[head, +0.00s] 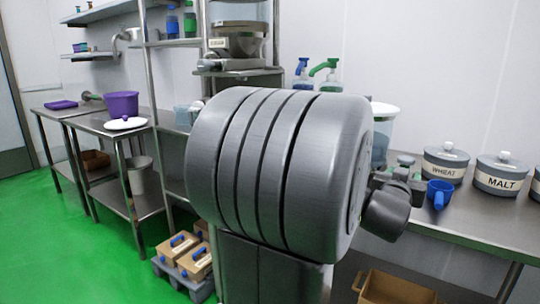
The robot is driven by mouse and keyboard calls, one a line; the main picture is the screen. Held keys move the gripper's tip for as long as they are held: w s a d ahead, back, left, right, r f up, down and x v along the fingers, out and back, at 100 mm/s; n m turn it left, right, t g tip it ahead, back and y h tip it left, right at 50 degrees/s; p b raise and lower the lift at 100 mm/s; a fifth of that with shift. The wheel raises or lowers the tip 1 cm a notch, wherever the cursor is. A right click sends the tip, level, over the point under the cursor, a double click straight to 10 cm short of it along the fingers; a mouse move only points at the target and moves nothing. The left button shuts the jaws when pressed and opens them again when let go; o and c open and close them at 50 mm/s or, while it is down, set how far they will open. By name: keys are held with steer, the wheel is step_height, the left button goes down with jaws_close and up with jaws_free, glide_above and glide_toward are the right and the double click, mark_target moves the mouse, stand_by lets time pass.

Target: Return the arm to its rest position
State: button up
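My own grey arm, a large ribbed cylinder, fills the middle of the head view and hides much of the bench behind it. A smaller dark joint of mine sticks out at its right side. Grey-green parts just above that joint, close to the blue mug (440,191), may be my gripper (405,174). I cannot make out its fingers or whether it holds anything. The mug stands on the steel bench, and I cannot tell whether those parts touch it.
Canisters marked WHEAT (445,168) and MALT (501,177) stand on the right bench (470,226). Spray bottles (328,76) stand behind my arm. A purple bucket (122,105) sits on the left table. Boxes (185,255) and an open carton (395,290) are low down. Green floor is clear at left.

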steer(key=x, duration=0.6)
steer(key=shift+w+d, duration=0.1)
steer(key=shift+w, duration=0.05)
